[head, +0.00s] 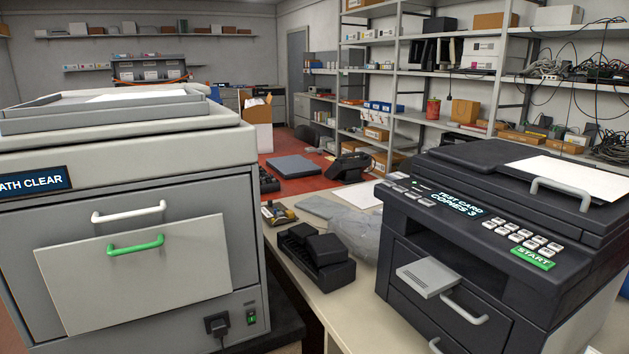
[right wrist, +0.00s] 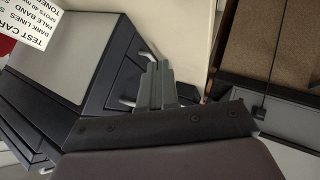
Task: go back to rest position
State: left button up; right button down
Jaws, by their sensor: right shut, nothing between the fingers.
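My right gripper (right wrist: 157,72) shows in the right wrist view. Its fingers are together with nothing between them. A dark machine body with a pale top panel (right wrist: 75,50) lies beside the fingers, with pale handles near them; I cannot tell whether they touch. In the head view a black copier (head: 480,240) stands on the right. Its display reads "TEST CARD COPIES 3". A large grey printer (head: 130,200) stands on the left, with a display reading "PATH CLEAR" partly cut off. My left gripper is in neither view.
A black cartridge-like unit (head: 315,258) and a crumpled grey bag (head: 355,238) lie on the pale table (head: 325,300) between the machines. A white sheet (head: 570,178) lies on the copier lid. Loaded shelves (head: 455,75) line the back. A printed card (right wrist: 28,25) shows in the right wrist view.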

jog(key=s+a+f+m+g+y, duration=0.1)
jog(key=s+a+f+m+g, duration=0.15)
jog(key=s, duration=0.25)
jog(key=s+a+f+m+g+y, duration=0.1)
jog(key=s+f+g, duration=0.25)
jog(key=s, duration=0.25)
jog(key=w+a+f+t+y, duration=0.2)
jog(key=w+f+t, duration=0.4)
jog(key=f, duration=0.3)
jog(key=shift+w+a+f+t, duration=0.15)
jog(key=shift+a+f+t, duration=0.1)
jog(key=shift+a+t, duration=0.4)
